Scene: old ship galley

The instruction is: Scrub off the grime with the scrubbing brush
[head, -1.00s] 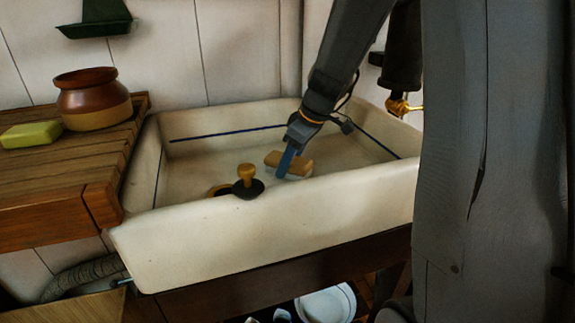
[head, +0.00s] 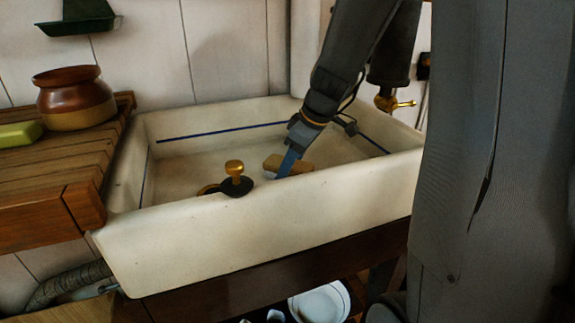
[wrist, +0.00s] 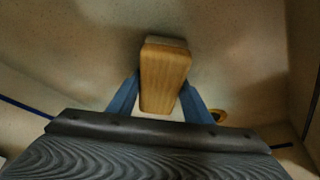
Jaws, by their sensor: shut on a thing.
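The scrubbing brush (head: 273,163) has a wooden back and is down inside the white sink (head: 250,236). My gripper (head: 284,170) reaches into the sink from above and is shut on the brush. In the wrist view the brush's wooden back (wrist: 163,78) sits between the two blue fingers of my gripper (wrist: 158,100), with the pale sink floor around it. The bristles are mostly hidden under the wood, and I cannot tell whether they touch the floor. Faint brownish discolouration shows on the sink floor, but I cannot make out a distinct patch of grime.
A plug with a wooden knob (head: 235,171) stands by the drain ring at the sink's front. A brass tap (head: 393,102) is at the back right. On the slatted wooden board (head: 60,180) at left are a brown pot (head: 76,99) and green soap (head: 20,133). White plates (head: 320,303) lie below.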

